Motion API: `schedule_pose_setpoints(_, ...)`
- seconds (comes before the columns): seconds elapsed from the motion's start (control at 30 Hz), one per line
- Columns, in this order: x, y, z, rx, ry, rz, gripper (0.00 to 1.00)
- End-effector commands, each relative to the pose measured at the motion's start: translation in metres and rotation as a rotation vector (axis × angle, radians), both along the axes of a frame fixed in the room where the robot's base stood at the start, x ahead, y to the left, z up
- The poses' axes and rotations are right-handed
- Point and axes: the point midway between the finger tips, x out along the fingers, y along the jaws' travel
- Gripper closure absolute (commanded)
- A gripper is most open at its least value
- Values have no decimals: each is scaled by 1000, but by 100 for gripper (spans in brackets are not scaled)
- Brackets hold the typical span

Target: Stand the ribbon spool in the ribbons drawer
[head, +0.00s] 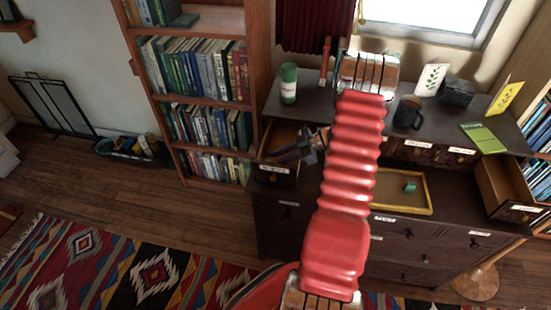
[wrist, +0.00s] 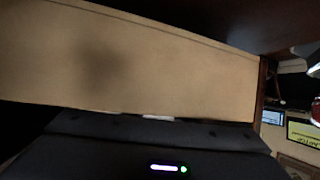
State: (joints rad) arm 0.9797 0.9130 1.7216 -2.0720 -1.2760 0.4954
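My gripper (head: 292,154) is at the open left drawer (head: 273,175) of the dark cabinet in the head view, with its fingers pointing left over the drawer's inside. The picture is too small to show whether the fingers are open or shut, or whether they hold anything. In the wrist view a pale wooden panel (wrist: 130,65), which looks like a drawer wall, fills most of the picture, and the fingertips do not show. A small green object (head: 409,187), possibly the ribbon spool, lies in a yellow-rimmed tray (head: 428,192). The drawer labels are too small to read.
Another drawer (head: 507,190) stands open at the cabinet's right end. On the cabinet top (head: 313,102) are a green canister (head: 289,83), a dark mug (head: 408,113), a green booklet (head: 483,137) and cards. A tall bookshelf (head: 255,60) stands close on the left.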

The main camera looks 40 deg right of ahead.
Motion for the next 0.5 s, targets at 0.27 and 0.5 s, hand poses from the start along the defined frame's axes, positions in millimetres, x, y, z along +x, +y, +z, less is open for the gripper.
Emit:
schedule_pose_setpoints(0.27,-19,-16,10,1,16,-3,68)
schedule_pose_setpoints(0.5,-42,-47,32,-1,13,-4,68)
